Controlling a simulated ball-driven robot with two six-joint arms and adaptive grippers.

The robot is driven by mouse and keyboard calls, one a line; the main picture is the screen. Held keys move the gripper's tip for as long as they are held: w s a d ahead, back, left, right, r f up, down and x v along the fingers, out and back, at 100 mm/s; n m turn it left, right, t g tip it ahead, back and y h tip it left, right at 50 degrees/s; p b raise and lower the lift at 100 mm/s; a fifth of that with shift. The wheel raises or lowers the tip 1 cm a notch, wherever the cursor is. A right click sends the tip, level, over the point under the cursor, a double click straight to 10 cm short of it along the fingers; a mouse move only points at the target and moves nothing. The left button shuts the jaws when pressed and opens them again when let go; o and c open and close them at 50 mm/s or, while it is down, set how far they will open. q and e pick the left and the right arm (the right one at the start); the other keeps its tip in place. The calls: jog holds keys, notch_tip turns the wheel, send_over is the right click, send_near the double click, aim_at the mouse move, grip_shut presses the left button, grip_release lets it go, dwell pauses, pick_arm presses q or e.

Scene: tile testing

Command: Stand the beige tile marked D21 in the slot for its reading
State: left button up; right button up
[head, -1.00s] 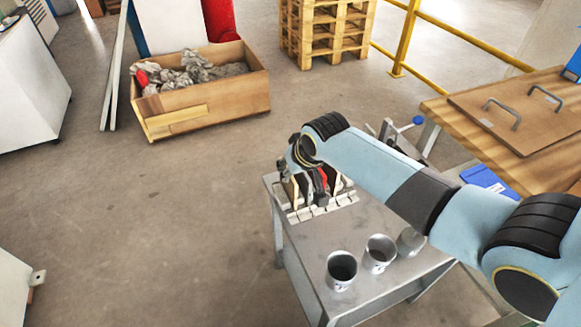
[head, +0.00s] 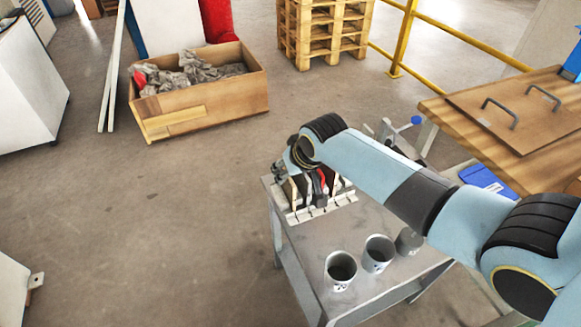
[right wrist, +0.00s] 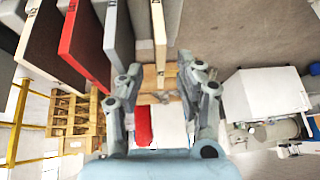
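Several upright tiles stand in a pale slotted rack (head: 318,209) on the grey table. In the right wrist view a beige tile (right wrist: 159,36) shows edge-on, its marking too small to read. In the head view my right gripper (head: 293,172) is over the rack's left part and partly hides the tiles. My left gripper is out of view.
Grey cups (head: 341,270) stand on the table (head: 310,246) in front of the rack. A blue-handled device (head: 398,134) is behind my right arm. A wooden bench (head: 455,125) with a handled board is at the right. A wooden crate (head: 200,117) sits on the floor behind.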

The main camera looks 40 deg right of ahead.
jog(key=v, duration=1.2)
